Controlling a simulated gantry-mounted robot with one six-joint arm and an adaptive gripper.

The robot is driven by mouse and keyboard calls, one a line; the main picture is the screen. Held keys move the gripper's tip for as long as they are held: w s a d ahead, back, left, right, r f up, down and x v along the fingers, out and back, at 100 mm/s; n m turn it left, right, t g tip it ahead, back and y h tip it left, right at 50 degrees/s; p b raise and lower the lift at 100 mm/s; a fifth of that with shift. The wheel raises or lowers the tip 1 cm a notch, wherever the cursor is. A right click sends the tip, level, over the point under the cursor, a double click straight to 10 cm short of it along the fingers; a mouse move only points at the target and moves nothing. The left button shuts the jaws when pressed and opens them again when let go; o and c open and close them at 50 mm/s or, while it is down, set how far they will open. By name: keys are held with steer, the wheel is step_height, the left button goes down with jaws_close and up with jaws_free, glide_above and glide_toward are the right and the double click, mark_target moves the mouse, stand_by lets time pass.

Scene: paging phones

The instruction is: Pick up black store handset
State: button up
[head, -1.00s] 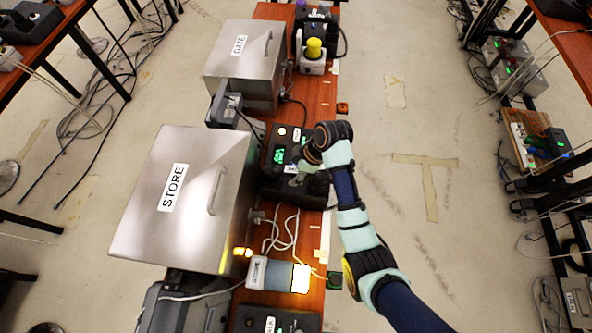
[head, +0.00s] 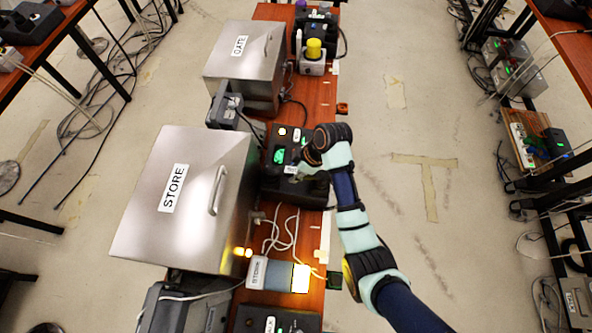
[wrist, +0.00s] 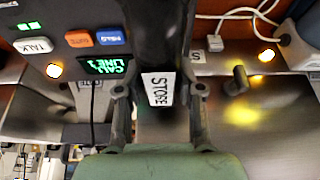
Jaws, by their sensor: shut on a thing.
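The black store handset (wrist: 163,35) runs down the middle of the wrist view, with a white STORE label at its near end. My gripper (wrist: 160,105) has a finger on each side of that labelled part and is shut on it. In the head view my gripper (head: 303,170) is at the black phone base (head: 280,141), over its lower part. The handset there is mostly hidden by my wrist and blends with the dark base. I cannot tell whether it is clear of the base.
A metal box marked STORE (head: 180,215) stands close to the left, and a GATE box (head: 240,60) farther back. A lit lamp block (head: 280,275) and white cables lie on the narrow wooden table (head: 318,255). Open floor is to the right.

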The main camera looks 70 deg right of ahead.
jaws_close()
